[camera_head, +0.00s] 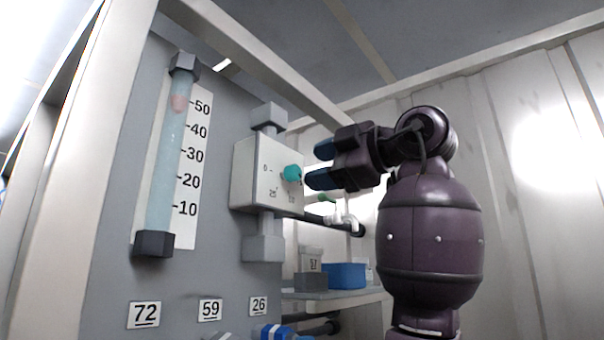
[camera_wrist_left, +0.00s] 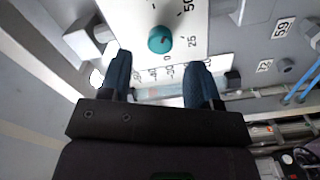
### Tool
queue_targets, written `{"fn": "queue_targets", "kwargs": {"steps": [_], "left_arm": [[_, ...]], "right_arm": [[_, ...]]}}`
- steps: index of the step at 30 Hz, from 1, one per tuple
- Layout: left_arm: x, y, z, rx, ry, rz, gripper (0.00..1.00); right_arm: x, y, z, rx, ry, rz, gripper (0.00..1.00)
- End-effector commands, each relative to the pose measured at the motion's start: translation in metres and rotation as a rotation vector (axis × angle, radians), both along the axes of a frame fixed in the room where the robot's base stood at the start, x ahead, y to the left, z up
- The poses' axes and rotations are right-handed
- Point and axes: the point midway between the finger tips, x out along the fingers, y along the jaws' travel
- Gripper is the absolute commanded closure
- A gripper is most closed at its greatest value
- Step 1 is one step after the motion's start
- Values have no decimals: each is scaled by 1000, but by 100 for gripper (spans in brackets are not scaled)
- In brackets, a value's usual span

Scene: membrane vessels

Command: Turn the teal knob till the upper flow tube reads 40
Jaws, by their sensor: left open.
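The teal knob (camera_head: 291,173) is on the front of a white valve box (camera_head: 251,186) with a printed dial. It also shows in the left wrist view (camera_wrist_left: 160,39), just beyond the fingertips. One flow tube (camera_head: 164,165) shows in the head view, upright beside a scale from 10 to 50. Its pinkish float (camera_head: 179,102) is about level with the 50 mark. My left gripper (camera_head: 321,165) is open, its blue fingers pointing at the knob; they look apart from it. In the wrist view the open fingers (camera_wrist_left: 160,68) are spread on either side of the knob's line. My right gripper is out of view.
A shelf (camera_head: 330,298) behind holds a blue bin (camera_head: 345,275) and a grey box. A dark pipe with a green-handled valve runs behind my gripper.

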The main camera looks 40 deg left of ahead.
Motion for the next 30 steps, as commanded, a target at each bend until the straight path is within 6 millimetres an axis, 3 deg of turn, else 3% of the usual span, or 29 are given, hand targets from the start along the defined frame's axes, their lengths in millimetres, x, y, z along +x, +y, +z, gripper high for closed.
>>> {"fn": "queue_targets", "kwargs": {"steps": [3,10,30], "left_arm": [[3,-21,-1,0,0,-1,43],[5,-45,0,0,-1,0,43],[5,-49,0,1,-1,1,43]], "right_arm": [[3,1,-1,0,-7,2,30],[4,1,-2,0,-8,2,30],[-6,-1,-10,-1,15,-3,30]]}}
